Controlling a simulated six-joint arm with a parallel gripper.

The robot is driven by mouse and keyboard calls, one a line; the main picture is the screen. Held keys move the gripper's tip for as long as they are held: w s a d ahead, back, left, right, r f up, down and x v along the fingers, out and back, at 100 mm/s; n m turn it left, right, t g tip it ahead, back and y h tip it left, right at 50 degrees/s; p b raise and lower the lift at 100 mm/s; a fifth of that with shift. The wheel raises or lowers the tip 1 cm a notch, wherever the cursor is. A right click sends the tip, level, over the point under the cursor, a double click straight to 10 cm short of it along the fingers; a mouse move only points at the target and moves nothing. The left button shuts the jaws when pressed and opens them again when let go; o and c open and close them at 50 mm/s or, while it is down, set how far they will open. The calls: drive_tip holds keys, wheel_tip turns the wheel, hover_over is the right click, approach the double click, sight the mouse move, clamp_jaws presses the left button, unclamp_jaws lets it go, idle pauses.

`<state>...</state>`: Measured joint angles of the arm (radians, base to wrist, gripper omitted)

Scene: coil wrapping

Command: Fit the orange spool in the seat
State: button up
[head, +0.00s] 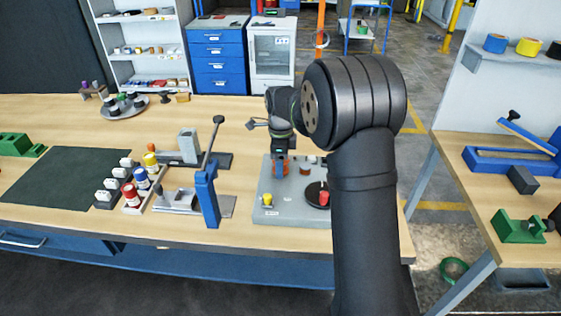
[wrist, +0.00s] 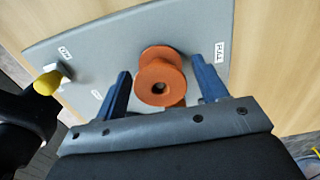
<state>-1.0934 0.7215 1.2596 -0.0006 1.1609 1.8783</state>
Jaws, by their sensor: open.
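The orange spool (wrist: 160,72) stands between the two blue fingers of my gripper (wrist: 160,85) in the wrist view, with a gap on both sides. The gripper is open. Its flanged end with a dark central hole faces the wrist camera. In the head view the spool (head: 282,168) shows low under my gripper (head: 281,160), over the grey base plate (head: 262,208). The seat cannot be made out; whatever lies under the spool is hidden, so I cannot tell whether the spool sits in it.
A yellow-topped knob (wrist: 46,83) stands on the plate. A red-topped part (head: 323,198) and a dark disc are at the plate's right. A blue lever stand (head: 207,195) stands left of the plate. Coloured spools (head: 141,178) line a rack farther left.

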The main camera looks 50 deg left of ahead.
wheel_tip(320, 180, up, 18)
drive_tip(key=shift+f, duration=0.25)
drive_tip(key=shift+f, duration=0.2)
idle(0.6)
wheel_tip(320, 180, down, 17)
drive_tip(key=shift+r, duration=0.15)
idle(0.4)
